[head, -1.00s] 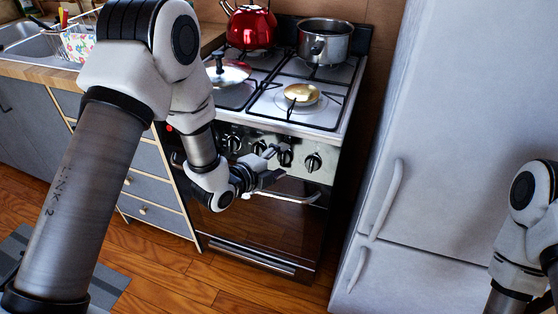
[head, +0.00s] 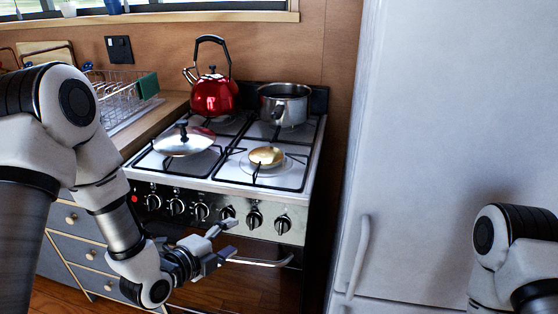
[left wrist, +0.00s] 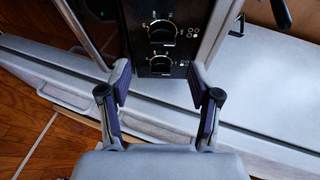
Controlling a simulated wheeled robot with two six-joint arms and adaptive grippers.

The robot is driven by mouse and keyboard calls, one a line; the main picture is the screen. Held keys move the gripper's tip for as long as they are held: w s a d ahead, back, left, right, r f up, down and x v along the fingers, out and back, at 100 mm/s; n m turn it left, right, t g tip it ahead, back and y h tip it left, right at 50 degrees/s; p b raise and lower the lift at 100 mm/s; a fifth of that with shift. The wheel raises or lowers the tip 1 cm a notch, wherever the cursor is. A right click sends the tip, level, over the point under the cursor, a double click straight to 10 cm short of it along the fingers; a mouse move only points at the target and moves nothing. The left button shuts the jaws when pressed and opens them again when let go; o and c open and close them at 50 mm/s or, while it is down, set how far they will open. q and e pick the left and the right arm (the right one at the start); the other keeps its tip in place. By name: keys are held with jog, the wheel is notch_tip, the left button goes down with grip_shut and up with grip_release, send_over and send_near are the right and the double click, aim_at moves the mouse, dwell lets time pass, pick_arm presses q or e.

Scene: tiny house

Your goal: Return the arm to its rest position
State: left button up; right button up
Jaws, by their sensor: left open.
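My left gripper (head: 226,246) is in front of the stove, below the knob row and close to the oven door handle (head: 262,261). Its jaws are open, with nothing between them. In the left wrist view the two fingers (left wrist: 160,85) stand apart, with stove knobs (left wrist: 161,47) beyond them. My left arm (head: 115,215) reaches in from the left, bent down at the elbow. Part of my right arm (head: 512,245) shows at the lower right; its gripper is out of view.
The stove (head: 160,160) carries a red kettle (head: 213,95), a steel pot (head: 284,104), a lid (head: 184,140) and a burner with a gold cap (head: 266,156). The white fridge (head: 430,130) stands at the right. Drawers (head: 80,236) and a dish rack (head: 122,98) are at the left.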

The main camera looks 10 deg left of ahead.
pick_arm(q)
jog(key=s+a+f+n+g+y+p, duration=0.1)
jog(key=s+f+n+g+y+p, duration=0.1)
jog(key=s+n, duration=0.5)
jog(key=s+a+f+n+g+y+p, duration=0.1)
jog(key=s+f+n+g+p, duration=0.4)
jog(key=s, duration=0.6)
jog(key=s+a+f+n+g+y+p, duration=0.2)
jog(key=s+f+n+g, duration=0.4)
jog(key=s+f+n, duration=0.3)
jog(key=shift+s+n+y+p, duration=0.3)
jog(key=shift+s+n+p, duration=0.25)
jog(key=shift+p, duration=0.2)
